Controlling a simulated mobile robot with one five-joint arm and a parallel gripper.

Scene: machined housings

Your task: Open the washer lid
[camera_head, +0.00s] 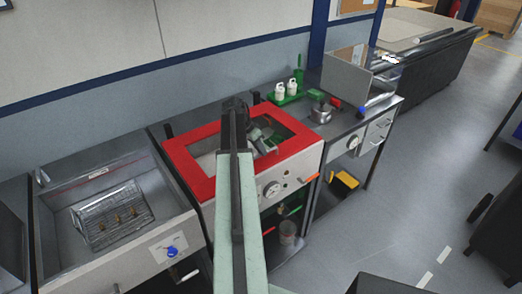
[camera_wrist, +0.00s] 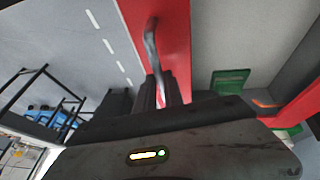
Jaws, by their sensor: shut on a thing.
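The washer (camera_head: 294,172) stands in the middle of the head view. Its lid is a red frame (camera_head: 188,170) around a window, and it appears to lie over the washer's top; I cannot tell if it is slightly raised. My arm crosses in front of part of it. In the wrist view, the red lid (camera_wrist: 174,40) runs down the middle, with a bent grey metal handle (camera_wrist: 151,42) beside it. My gripper (camera_wrist: 158,93) is shut on the handle's lower part. The fingertips are hidden in the head view.
A sink unit (camera_head: 60,248) with a wire basket (camera_head: 112,215) stands left of the washer. A bench (camera_head: 345,127) with a grey pot (camera_head: 321,112) and green tray (camera_head: 285,97) stands right. A dark cart (camera_head: 500,220) is at far right. The grey floor (camera_head: 410,190) between is clear.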

